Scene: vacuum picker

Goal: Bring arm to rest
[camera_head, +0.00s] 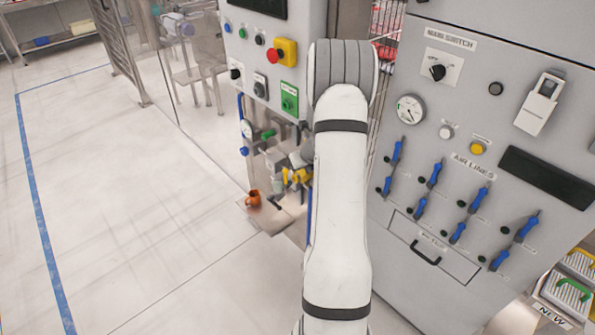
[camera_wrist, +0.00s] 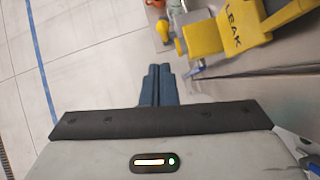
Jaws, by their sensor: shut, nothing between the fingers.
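My gripper (camera_wrist: 158,85) shows in the wrist view with its two blue-grey fingers side by side and touching, and nothing between them. It points over pale floor. In the head view my white arm (camera_head: 340,200) reaches up through the middle, in front of the machine panels, and hides the gripper. A yellow tag marked LEAK (camera_wrist: 232,35) is close to the right of the fingers in the wrist view, apart from them. Yellow parts (camera_head: 297,176) also show just left of my arm in the head view.
A grey panel (camera_head: 480,120) with a main switch, gauge and blue air-line handles stands right of my arm. Another panel (camera_head: 262,60) with a red-and-yellow emergency button stands left of it. An orange mug (camera_head: 253,199) is low beside the machine. The left floor (camera_head: 120,200) is clear.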

